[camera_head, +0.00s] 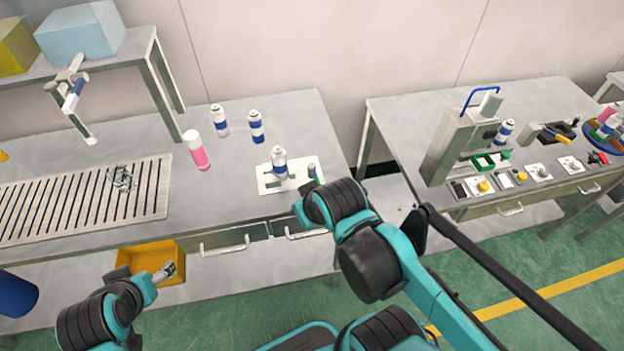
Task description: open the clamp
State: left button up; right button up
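A white fixture plate (268,184) lies near the front right of the left bench. A white and blue spray can (279,160) stands upright on it. A small dark upright part with a green top (313,172) stands at the plate's right end; I cannot tell if it is the clamp's handle. My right arm's wrist reaches to just in front of this part. My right gripper's fingers are hidden. My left gripper (165,271) is low in front of the bench, over the yellow bin, with no object visible in it; its finger gap is too small to read.
Two more blue and white cans (219,121) (256,127) and a pink and white can (196,150) stand behind the plate. A slotted grate (90,195) covers the bench's left. The right bench bears a press with a blue handle (470,140) and several small parts.

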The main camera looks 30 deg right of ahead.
jog(key=w+r+n+g+p, duration=0.1)
jog(key=w+n, duration=0.1)
jog(key=w+n+g+p, duration=0.1)
jog(key=w+n, duration=0.1)
jog(key=w+r+n+g+h, duration=0.1)
jog(key=w+n, duration=0.1)
jog(key=shift+w+d+r+n+p, duration=0.15)
jog(key=shift+d+r+n+p, duration=0.15)
jog(key=shift+r+n+p, duration=0.1)
grip_shut()
jog(key=w+f+n+g+h+p, duration=0.1)
jog(key=w+f+n+g+p, duration=0.1)
jog(key=w+n, duration=0.4)
jog(key=shift+w+f+n+g+h+p, duration=0.3)
jog(key=shift+w+f+n+g+p, duration=0.15)
jog(key=shift+n+g, duration=0.5)
jog(key=shift+d, duration=0.1)
jog(key=b+x, duration=0.3)
jog(key=x, duration=0.6)
jog(key=shift+s+f, duration=0.2)
jog(key=shift+f, duration=0.15)
jog(key=d, duration=0.3)
jog(key=shift+s+f+b, duration=0.25)
jog(key=shift+s+b, duration=0.1)
jog(key=shift+b, duration=0.05)
jog(key=shift+s+d, duration=0.1)
jog(key=shift+d, duration=0.45)
